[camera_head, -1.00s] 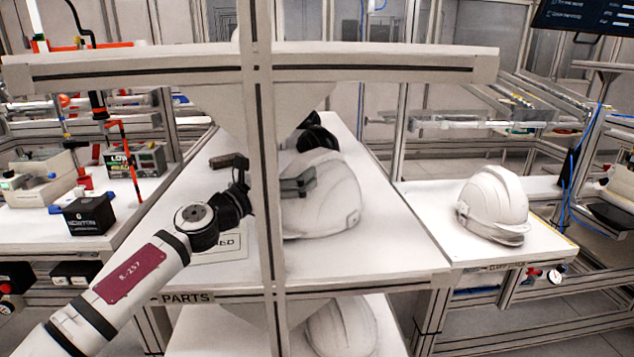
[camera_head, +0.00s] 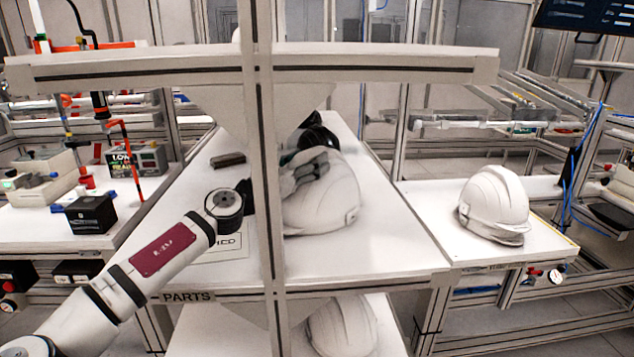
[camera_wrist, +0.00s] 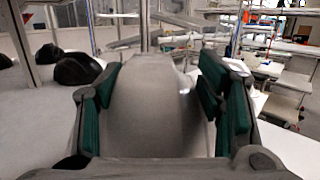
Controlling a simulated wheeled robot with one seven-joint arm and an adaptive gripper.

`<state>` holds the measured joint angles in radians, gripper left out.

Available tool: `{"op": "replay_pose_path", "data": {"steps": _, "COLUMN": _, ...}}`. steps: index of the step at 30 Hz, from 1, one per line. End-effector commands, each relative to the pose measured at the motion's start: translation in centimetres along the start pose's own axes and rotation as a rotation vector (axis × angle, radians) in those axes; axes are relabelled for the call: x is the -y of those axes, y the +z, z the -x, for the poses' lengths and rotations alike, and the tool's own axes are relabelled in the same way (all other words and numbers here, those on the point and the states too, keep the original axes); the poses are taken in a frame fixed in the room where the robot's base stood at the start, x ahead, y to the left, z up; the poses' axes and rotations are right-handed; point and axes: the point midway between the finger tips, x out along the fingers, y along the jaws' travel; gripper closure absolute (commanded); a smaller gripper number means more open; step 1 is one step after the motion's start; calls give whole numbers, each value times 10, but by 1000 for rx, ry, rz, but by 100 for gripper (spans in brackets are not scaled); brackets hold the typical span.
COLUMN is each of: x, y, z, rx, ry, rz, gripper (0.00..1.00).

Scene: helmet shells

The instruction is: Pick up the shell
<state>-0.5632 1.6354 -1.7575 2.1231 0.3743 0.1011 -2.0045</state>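A white helmet shell (camera_head: 325,200) sits on the white parts table behind a frame post in the head view. My gripper (camera_head: 310,163) is at the shell's upper left side, partly hidden by the post. In the wrist view, my gripper (camera_wrist: 158,85) has its green-padded fingers spread wide. The shell (camera_wrist: 153,115) fills the space between them, looking grey, with a finger on each side. I cannot tell whether the pads touch it. Another white shell (camera_head: 494,205) stands on the right-hand table, and one more (camera_head: 342,325) sits on the lower shelf.
A frame post (camera_head: 268,190) and crossbar (camera_head: 360,66) stand between the head camera and the shell. A small dark block (camera_head: 228,160) lies left of the post. Dark rounded objects (camera_wrist: 78,68) lie left of the fingers in the wrist view. The table right of the shell is clear.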

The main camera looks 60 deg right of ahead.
Motion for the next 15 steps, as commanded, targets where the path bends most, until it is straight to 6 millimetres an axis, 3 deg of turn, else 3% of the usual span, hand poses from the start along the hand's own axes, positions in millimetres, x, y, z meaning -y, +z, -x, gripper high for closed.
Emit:
{"op": "replay_pose_path", "data": {"steps": 1, "x": -1, "y": -1, "z": 0, "rx": -1, "ry": 2, "rz": -1, "gripper": 61}}
{"op": "replay_pose_path", "data": {"steps": 6, "x": -1, "y": -2, "z": 0, "rx": -2, "ry": 2, "rz": -3, "gripper": 100}}
{"op": "replay_pose_path", "data": {"steps": 15, "x": -2, "y": -2, "z": 0, "rx": -4, "ry": 3, "rz": -7, "gripper": 100}}
